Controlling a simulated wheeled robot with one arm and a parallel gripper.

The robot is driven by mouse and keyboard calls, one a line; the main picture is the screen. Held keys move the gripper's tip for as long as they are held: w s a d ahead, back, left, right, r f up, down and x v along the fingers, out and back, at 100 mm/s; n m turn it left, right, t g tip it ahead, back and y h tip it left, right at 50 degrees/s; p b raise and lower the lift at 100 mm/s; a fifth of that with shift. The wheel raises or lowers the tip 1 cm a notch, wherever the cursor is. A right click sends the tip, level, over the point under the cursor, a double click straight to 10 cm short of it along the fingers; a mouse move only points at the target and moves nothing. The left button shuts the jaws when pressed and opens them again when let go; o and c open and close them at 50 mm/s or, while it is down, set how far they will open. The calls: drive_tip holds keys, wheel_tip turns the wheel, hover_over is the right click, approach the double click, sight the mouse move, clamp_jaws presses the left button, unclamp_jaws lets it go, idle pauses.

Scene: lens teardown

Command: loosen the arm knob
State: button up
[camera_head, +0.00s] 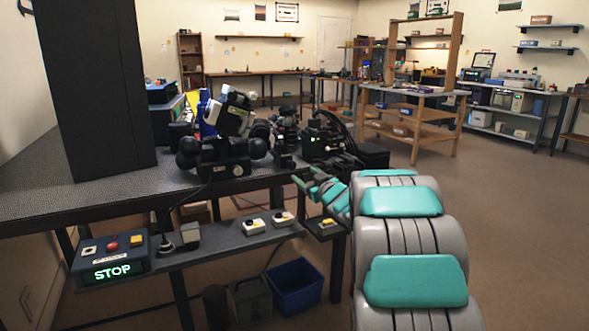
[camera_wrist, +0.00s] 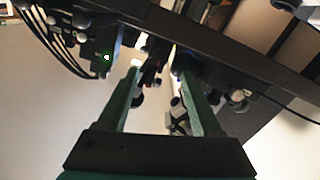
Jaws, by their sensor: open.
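A black stand (camera_head: 222,168) with round black knobs (camera_head: 258,148) sits near the front edge of the dark bench. It carries a tilted white and black device (camera_head: 234,112). I cannot tell which knob is the arm knob. My gripper (camera_head: 303,178) is to the right of the stand, near the bench's right front edge and apart from the stand. In the wrist view my gripper (camera_wrist: 158,72) has its two green fingers spread with a gap between them, and nothing is held. Small dark parts show beyond the fingertips, too small to name.
More black equipment (camera_head: 318,140) with a green light stands on the bench behind my gripper. A tall black panel (camera_head: 95,85) rises at the left. A blue bin (camera_head: 295,287) is below. The right floor is clear.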

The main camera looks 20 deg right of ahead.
sight(292, 166)
drive_tip(key=shift+w+a+p, duration=0.15)
drive_tip(key=shift+w+p, duration=0.2)
drive_tip(key=shift+w, duration=3.6)
clamp_jaws()
